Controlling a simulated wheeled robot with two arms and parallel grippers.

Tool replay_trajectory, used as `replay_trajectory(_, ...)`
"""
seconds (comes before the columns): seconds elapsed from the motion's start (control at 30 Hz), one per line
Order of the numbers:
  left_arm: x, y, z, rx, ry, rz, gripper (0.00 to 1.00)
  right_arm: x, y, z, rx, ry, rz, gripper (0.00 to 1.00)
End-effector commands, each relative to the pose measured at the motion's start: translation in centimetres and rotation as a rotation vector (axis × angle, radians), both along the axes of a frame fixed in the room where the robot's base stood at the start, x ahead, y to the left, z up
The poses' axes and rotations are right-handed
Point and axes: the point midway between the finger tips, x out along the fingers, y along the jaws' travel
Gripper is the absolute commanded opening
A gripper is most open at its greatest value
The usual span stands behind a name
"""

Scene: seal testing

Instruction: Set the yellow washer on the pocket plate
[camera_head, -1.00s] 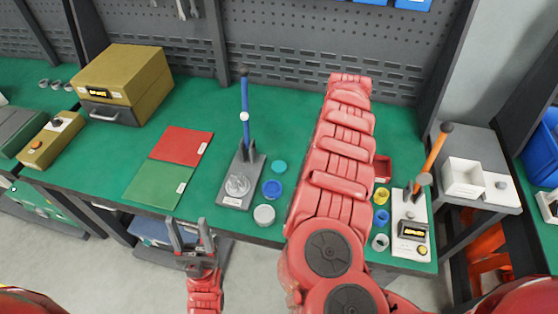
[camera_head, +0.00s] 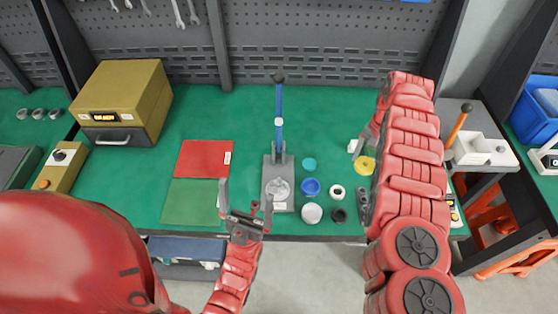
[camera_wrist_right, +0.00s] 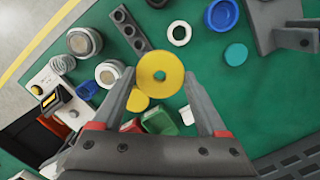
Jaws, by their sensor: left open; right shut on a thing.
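The yellow washer (camera_head: 365,166), a flat disc with a centre hole, is held above the table at the right. In the right wrist view the washer (camera_wrist_right: 160,73) sits between the fingertips of my right gripper (camera_wrist_right: 158,82), which is shut on it. A dark grey strip with several round pockets, seemingly the pocket plate (camera_wrist_right: 132,30), lies on the green table ahead of the washer. It shows in the head view (camera_head: 363,195), partly hidden by my right arm. The washer is apart from it. My left gripper (camera_head: 246,188) is open and empty near the table's front edge.
A blue-handled press (camera_head: 279,150) stands mid-table. Beside it are a teal disc (camera_head: 309,164), a blue cup (camera_head: 311,187), a white ring (camera_head: 337,191) and a black ring (camera_head: 338,215). Red (camera_head: 204,158) and green (camera_head: 190,202) mats lie left.

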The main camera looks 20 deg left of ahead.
Motion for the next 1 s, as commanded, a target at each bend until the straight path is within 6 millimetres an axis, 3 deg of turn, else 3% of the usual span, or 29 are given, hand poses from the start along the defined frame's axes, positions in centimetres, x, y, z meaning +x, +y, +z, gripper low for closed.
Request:
replay_trajectory(0.2,0.0,0.0,1.4,0.000,0.000,0.000,1.00,0.5,2.7,0.1,0.000,0.000,-0.099,0.44)
replay_trajectory(0.5,0.0,0.0,2.0,0.000,0.000,0.000,1.00,0.4,4.3,0.0,0.000,0.000,-0.152,0.44)
replay_trajectory(0.8,0.0,0.0,3.4,0.000,0.000,0.000,1.00,-0.5,7.7,-0.1,-0.006,0.001,-0.250,0.44)
replay_trajectory(1.0,0.0,0.0,3.4,0.000,0.000,0.000,1.00,-0.5,8.0,-0.4,-0.006,-0.001,-0.273,0.44)
